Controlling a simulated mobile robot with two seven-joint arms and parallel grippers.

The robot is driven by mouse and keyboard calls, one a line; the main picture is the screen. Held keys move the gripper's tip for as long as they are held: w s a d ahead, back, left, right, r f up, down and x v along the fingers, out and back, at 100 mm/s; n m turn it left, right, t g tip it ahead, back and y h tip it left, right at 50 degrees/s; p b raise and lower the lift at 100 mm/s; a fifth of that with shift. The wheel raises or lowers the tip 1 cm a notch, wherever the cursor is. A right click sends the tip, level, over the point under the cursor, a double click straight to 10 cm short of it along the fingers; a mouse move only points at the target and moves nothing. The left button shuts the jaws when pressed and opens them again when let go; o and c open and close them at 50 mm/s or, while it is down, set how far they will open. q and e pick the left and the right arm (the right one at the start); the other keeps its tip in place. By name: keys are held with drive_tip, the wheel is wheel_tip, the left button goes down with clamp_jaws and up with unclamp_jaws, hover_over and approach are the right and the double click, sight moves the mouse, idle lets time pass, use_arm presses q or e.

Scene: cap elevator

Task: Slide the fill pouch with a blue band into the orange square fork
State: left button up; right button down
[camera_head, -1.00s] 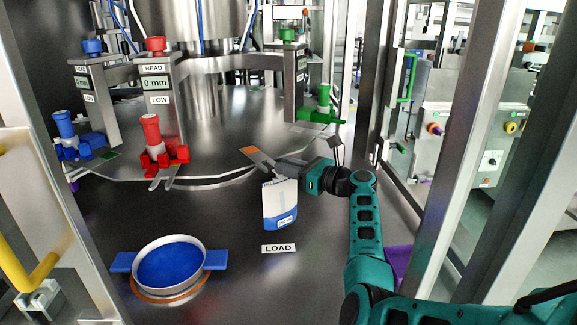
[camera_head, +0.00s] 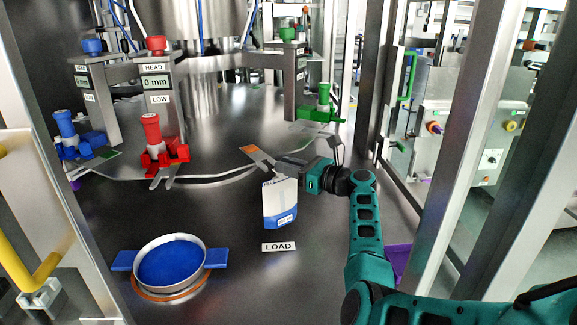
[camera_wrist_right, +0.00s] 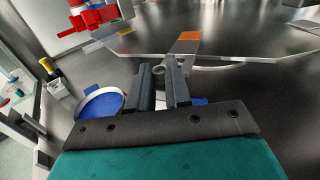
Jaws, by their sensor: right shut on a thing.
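The fill pouch (camera_head: 280,205), white with a blue band at its bottom, hangs upright from my right gripper (camera_head: 287,172), which is shut on its top. In the right wrist view, the fingers (camera_wrist_right: 164,75) hide most of the pouch. The orange square (camera_head: 249,150) marks a metal fork (camera_head: 262,160) at the turntable's front edge, just behind and left of the pouch top. The orange square also shows in the right wrist view (camera_wrist_right: 189,36), beyond the fingertips. I cannot tell whether the pouch top touches the fork. My left gripper is not in view.
A red clamp station (camera_head: 160,155) stands left on the turntable, with a blue one (camera_head: 85,145) farther left and a green one (camera_head: 322,112) at right. A blue round pan (camera_head: 170,265) sits at front left. A LOAD label (camera_head: 279,247) lies below the pouch.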

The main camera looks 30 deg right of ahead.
drive_tip(key=shift+w+b, duration=0.45)
drive_tip(key=shift+w, duration=0.25)
idle(0.4)
drive_tip(key=shift+w+a+b, duration=0.15)
drive_tip(key=shift+w+b, duration=1.1)
drive_tip(key=shift+w, duration=0.3)
drive_tip(key=shift+w+b, duration=1.25)
drive_tip(key=shift+b, duration=0.05)
drive_tip(key=c, duration=1)
unclamp_jaws()
drive_tip(key=shift+a, duration=0.1)
drive_tip(key=shift+p+v, duration=0.75)
drive_tip(key=shift+v, duration=3)
